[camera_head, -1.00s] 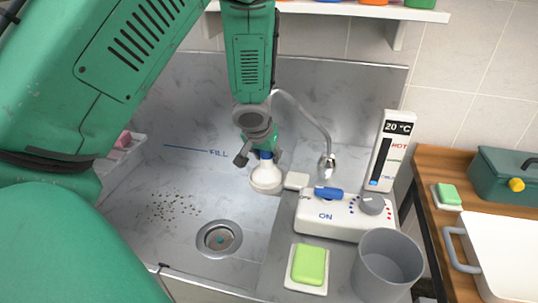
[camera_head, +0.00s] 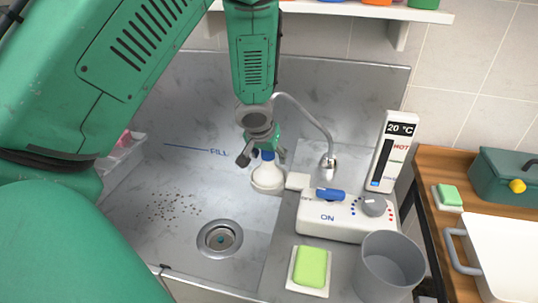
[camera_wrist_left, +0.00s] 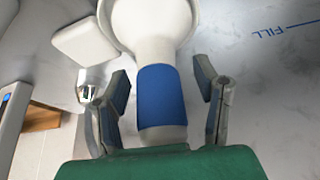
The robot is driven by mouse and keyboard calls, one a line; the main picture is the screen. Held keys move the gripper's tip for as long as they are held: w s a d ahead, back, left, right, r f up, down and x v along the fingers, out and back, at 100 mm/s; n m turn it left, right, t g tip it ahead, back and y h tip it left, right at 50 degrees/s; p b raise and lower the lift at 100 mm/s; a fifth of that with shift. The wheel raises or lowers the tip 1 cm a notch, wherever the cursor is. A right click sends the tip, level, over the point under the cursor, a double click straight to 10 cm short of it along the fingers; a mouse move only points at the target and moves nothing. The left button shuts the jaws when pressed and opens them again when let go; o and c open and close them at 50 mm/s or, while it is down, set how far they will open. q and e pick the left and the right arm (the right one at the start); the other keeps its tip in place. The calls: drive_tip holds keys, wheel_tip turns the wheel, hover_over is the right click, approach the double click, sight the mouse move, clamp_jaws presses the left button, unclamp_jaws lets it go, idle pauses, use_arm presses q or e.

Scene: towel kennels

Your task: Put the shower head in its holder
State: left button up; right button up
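The white shower head (camera_head: 268,178) with a blue band on its handle is at the right side of the steel tub, beside a small white block (camera_head: 297,181) that may be its holder; I cannot tell if they touch. In the left wrist view the shower head's blue band (camera_wrist_left: 161,95) lies between the two fingers of my left gripper (camera_wrist_left: 163,88). A gap shows on each side of the handle, so the gripper is open around it. In the head view my left gripper (camera_head: 262,156) hides the upper handle. My right gripper is not in view.
A white control box (camera_head: 345,222) with a blue lever and grey knob stands right of the tub. A grey hose (camera_head: 310,115) arches behind to a chrome fitting. Green soap (camera_head: 311,267), a grey cup (camera_head: 388,266) and a thermometer panel (camera_head: 391,152) are near.

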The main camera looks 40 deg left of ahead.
use_arm(q)
drive_tip(key=shift+r, duration=0.2)
drive_tip(key=v, duration=1.1)
drive_tip(key=shift+r, duration=0.2)
